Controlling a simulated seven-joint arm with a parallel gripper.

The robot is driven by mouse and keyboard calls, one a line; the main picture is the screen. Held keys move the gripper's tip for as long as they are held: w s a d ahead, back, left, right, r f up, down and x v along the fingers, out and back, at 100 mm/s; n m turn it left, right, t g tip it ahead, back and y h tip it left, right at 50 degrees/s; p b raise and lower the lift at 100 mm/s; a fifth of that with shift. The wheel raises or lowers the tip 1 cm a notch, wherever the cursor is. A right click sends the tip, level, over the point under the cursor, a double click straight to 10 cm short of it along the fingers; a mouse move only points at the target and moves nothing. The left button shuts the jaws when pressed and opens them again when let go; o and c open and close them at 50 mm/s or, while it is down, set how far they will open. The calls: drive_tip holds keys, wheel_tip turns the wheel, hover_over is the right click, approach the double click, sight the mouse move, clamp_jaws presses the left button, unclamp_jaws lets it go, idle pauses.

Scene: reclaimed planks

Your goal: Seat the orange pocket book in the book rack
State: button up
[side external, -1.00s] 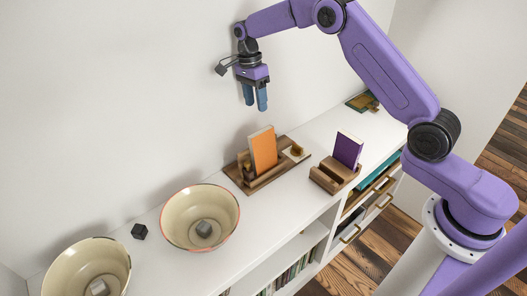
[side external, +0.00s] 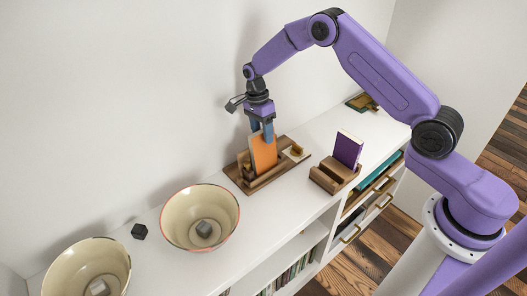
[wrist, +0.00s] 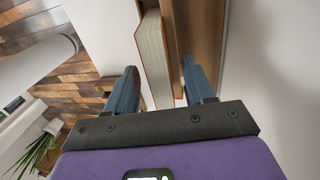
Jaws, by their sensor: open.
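The orange pocket book (side external: 264,155) stands, leaning slightly, in a wooden holder (side external: 248,184) near the wall. My gripper (side external: 262,134) is open at the book's top, its blue fingers pointing down. In the wrist view, the cream page edges of the orange book (wrist: 154,58) show between the spread fingers of my gripper (wrist: 160,82). I cannot tell whether either finger touches it. A wooden block with slots (side external: 324,180) stands to the right and holds a purple book (side external: 347,149). Which of the two is the book rack is not clear.
Two cream bowls, one nearer the middle (side external: 181,222) and one at the lower left (side external: 62,270), each hold a grey block. A black cube (side external: 139,231) lies between them. The wall is close behind the holder. A framed item (side external: 362,102) is at the far end.

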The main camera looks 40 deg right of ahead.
clamp_jaws()
drive_tip(key=shift+r, duration=0.15)
